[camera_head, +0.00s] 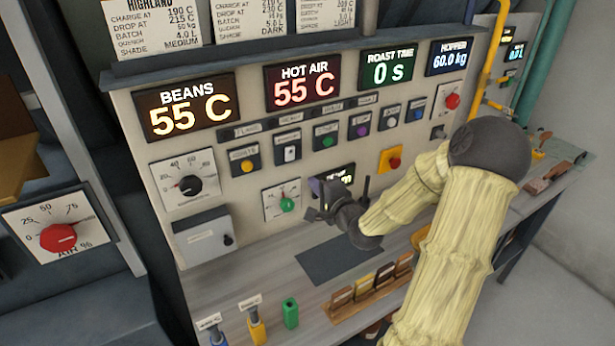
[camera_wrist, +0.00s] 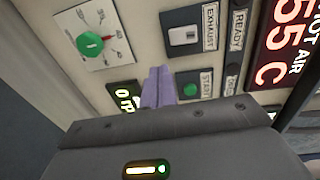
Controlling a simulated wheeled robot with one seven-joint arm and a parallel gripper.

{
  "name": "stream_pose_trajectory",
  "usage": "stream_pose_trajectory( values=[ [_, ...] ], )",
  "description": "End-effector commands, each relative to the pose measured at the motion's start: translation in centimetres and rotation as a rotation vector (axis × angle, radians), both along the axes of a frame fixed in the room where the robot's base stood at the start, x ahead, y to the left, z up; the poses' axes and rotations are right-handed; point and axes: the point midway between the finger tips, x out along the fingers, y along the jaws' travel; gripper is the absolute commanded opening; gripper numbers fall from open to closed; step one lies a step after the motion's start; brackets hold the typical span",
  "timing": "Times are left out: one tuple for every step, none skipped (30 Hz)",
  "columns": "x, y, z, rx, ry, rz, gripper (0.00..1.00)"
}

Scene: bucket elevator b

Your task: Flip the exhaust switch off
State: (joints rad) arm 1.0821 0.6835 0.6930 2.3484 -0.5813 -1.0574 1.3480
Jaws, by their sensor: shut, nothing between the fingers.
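The exhaust switch (camera_head: 291,152) is a white rocker in a dark square frame on the upright control panel. In the wrist view the exhaust switch (camera_wrist: 185,36) shows clear of the fingers, beside its EXHAUST label (camera_wrist: 211,26). Whether the rocker is on or off I cannot tell. My gripper (camera_head: 316,187) is in front of the panel, below and slightly right of the switch in the head view. In the wrist view my gripper (camera_wrist: 158,88) has its purple fingers together, with nothing held. The fingertips appear apart from the switch.
A green START button (camera_wrist: 190,90) is close to the fingers. A green-knobbed dial (camera_head: 285,203) and a small display (camera_wrist: 126,100) are nearby. An orange-backed red button (camera_head: 390,159) is to the right. Below, the counter (camera_head: 210,280) holds several scoops and a wooden rack.

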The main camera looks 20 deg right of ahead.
Motion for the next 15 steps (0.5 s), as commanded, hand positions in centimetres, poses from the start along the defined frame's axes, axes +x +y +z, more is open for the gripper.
stream_pose_trajectory(
  values=[
    [-1.1,-0.1,-0.5,0.0,0.001,-0.002,0.0],
    [-1.7,-0.2,-0.5,0.0,0.001,-0.002,0.0],
    [-2.4,-0.3,-0.7,0.0,0.001,-0.003,0.0],
    [-3.0,-0.3,-0.7,0.0,0.002,-0.003,0.0],
    [-3.5,-0.4,-0.8,0.0,0.001,-0.002,0.0],
    [-4.1,-0.4,-0.8,0.0,0.0,-0.002,0.0],
    [-4.5,-0.5,-0.9,0.0,0.0,-0.003,0.0],
    [-4.8,-0.5,-0.9,0.0,0.001,-0.001,0.0],
    [-5.2,-0.5,-0.9,0.0,0.001,0.0,0.0],
    [-5.4,-0.5,-0.9,0.0,0.0,-0.001,0.0],
    [-5.5,-0.5,-0.9,0.0,0.0,-0.001,0.0],
    [-5.7,-0.5,-0.9,0.0,-0.001,0.0,0.0],
    [-5.7,-0.5,-0.9,0.0,-0.001,0.0,0.0],
    [-5.7,-0.5,-0.9,0.0,-0.001,0.0,0.0],
    [-5.7,-0.5,-0.9,0.0,-0.001,0.001,0.0]
  ],
)
